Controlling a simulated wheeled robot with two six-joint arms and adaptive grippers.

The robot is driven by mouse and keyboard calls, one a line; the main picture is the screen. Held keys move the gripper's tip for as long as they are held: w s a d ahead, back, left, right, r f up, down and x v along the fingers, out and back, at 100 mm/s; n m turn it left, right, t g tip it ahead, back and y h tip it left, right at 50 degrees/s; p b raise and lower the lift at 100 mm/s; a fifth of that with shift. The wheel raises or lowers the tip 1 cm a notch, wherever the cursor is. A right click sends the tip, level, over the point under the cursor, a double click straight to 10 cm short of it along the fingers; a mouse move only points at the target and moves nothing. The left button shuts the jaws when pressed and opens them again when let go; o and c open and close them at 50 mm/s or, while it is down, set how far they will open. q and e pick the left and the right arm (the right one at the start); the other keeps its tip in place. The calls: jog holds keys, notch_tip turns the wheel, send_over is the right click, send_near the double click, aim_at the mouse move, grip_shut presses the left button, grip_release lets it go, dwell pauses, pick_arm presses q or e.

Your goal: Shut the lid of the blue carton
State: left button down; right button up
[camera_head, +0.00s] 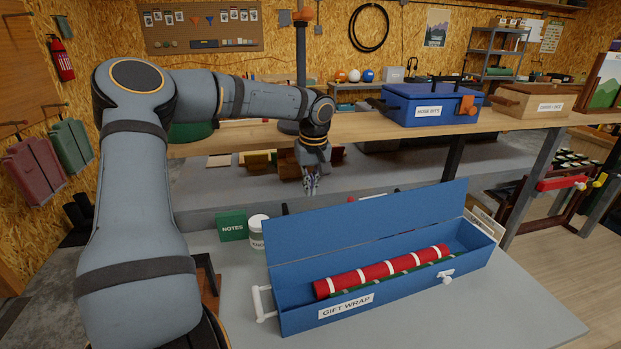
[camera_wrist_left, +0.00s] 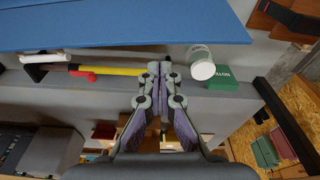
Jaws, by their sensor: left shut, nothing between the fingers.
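The blue carton (camera_head: 400,297), labelled GIFT WRAP, stands on the grey table. Its long lid (camera_head: 365,226) is open and stands up along the far side. A red roll with white bands (camera_head: 380,272) and a green strip lie inside. My left gripper (camera_head: 311,190) is shut and empty, pointing down beyond the lid's top edge, apart from it. In the left wrist view, the shut fingertips (camera_wrist_left: 158,70) are below a blue panel (camera_wrist_left: 110,27) that looks like the lid, with a gap between. My right gripper is not in view.
A green NOTES box (camera_head: 232,226) and a white jar (camera_head: 257,232) stand left of the lid. A white handle (camera_head: 262,303) sticks out at the carton's left end. The table is clear in front and right. Another blue box (camera_head: 430,107) sits on the back bench.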

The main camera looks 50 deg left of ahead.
pick_arm(q)
notch_tip(320, 180, down, 7)
jog(key=a, duration=0.1)
jog(key=shift+w+a+r+p, duration=0.15)
jog(key=shift+w+r+p, duration=0.05)
jog(key=shift+w+p, duration=0.15)
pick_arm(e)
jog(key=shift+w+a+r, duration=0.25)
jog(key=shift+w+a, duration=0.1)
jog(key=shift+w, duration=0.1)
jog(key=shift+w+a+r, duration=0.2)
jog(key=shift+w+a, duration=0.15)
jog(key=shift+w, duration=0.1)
